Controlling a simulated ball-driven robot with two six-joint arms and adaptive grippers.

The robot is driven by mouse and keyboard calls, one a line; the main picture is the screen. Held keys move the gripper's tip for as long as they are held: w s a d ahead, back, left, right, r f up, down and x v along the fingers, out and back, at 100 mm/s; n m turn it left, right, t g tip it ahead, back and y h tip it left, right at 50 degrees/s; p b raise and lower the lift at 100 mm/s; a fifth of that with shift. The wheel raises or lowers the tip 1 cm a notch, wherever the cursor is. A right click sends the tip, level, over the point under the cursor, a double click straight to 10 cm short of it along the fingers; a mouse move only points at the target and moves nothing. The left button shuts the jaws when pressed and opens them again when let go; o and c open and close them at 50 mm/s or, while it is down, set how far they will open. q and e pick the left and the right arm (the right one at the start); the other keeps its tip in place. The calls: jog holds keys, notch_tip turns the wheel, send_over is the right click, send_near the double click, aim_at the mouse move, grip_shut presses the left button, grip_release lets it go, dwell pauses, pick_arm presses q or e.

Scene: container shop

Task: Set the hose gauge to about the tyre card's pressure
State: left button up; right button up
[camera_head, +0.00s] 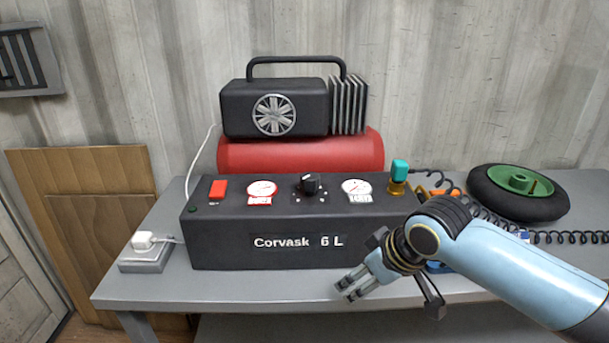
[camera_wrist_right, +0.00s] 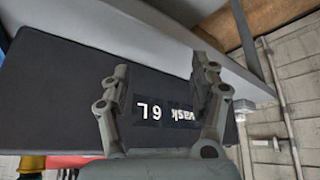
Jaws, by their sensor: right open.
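The black compressor panel labelled "Corvask 6 L" (camera_head: 230,249) stands on the grey bench. On its sloped top are a red switch (camera_head: 218,189), a left gauge (camera_head: 262,190), a black knob (camera_head: 310,185) and a right gauge (camera_head: 356,188). The needles are too small to read. A teal-topped brass fitting (camera_head: 399,172) stands at the panel's right end. My right gripper (camera_head: 349,290) is open and empty in front of the panel's lower right front. In the right wrist view, my right gripper's fingers (camera_wrist_right: 160,85) are apart before the panel's lettering. No tyre card is readable. My left gripper is not in view.
A red tank (camera_head: 300,153) with a black motor (camera_head: 245,105) stands behind the panel. A wheel with a green hub (camera_head: 518,193) lies at the bench's right. A coiled black hose (camera_head: 560,238) runs beside it. A white plug (camera_head: 146,240) sits in a grey socket box at left.

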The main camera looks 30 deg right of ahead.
jog(key=w+r+n+t+y+p, duration=0.1)
jog(key=w+r, duration=0.5)
jog(key=r, duration=0.6)
jog(key=t, duration=0.2)
send_near(311, 175)
jog(key=shift+y, duration=0.3)
jog(key=x, duration=1)
jog(key=shift+d+f, duration=0.15)
jog(key=shift+f, duration=0.05)
jog(key=shift+c, duration=0.3)
